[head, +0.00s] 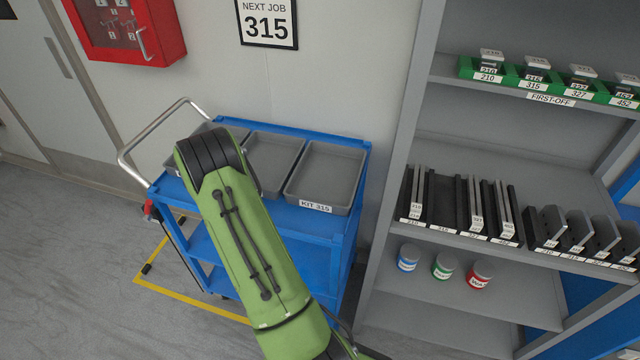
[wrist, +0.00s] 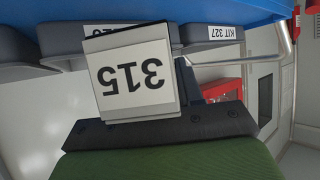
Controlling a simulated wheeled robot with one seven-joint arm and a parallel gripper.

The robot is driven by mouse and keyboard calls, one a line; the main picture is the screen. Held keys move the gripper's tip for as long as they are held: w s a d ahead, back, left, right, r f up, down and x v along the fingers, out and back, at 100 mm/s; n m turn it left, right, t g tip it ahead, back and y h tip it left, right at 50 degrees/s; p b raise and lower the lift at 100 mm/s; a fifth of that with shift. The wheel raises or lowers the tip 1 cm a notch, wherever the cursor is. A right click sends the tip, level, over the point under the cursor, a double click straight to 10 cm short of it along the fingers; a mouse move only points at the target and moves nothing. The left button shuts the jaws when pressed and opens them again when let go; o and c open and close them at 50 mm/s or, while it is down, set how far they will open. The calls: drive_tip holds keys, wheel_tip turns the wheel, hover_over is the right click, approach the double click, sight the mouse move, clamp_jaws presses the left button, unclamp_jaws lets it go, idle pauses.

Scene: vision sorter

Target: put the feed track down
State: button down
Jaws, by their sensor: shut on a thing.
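The feed track (wrist: 135,80) is a flat grey piece with a white label reading 315, upside down in the wrist view. My gripper (wrist: 187,84) is shut on it; the label end faces the camera and hides most of the fingers. The track appears near the grey kit trays, but I cannot tell whether it touches one. In the head view my green arm reaches over the blue cart and hides the gripper and the track. The tray labelled KIT 315 (head: 325,172) is at the cart's right end and looks empty.
The blue cart (head: 340,240) also carries a middle tray (head: 270,162) and a left tray, partly behind my arm. A grey shelf rack (head: 385,200) at right holds labelled tracks (head: 475,205), green bins (head: 535,82) and several small cans (head: 443,266). A sign (head: 267,22) reads NEXT JOB 315.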

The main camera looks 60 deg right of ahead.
sight(324, 182)
drive_tip(key=s+d+m+g, duration=0.1)
drive_tip(key=s+d, duration=0.1)
drive_tip(key=d, duration=0.2)
drive_tip(key=s+d+r+m+h+b, duration=0.1)
drive_tip(key=s+d, duration=0.1)
drive_tip(key=d, duration=0.1)
drive_tip(key=s+d+m+g+h+b, duration=0.1)
drive_tip(key=s+d, duration=0.1)
drive_tip(key=d, duration=0.2)
drive_tip(key=shift+s+d+r+g, duration=0.3)
drive_tip(key=shift+r, duration=0.05)
drive_tip(key=s+d+r+m+g+h+b, duration=0.1)
drive_tip(key=s+d+r+m+g+b, duration=0.25)
drive_tip(key=s+d, duration=0.7)
drive_tip(key=shift+m, duration=0.35)
drive_tip(key=f, duration=0.6)
drive_tip(key=s+f, duration=0.1)
drive_tip(key=f, duration=0.2)
drive_tip(key=shift+f, duration=0.4)
drive_tip(key=shift+a+f, duration=0.1)
drive_tip(key=shift+f, duration=0.05)
drive_tip(key=c, duration=0.7)
unclamp_jaws()
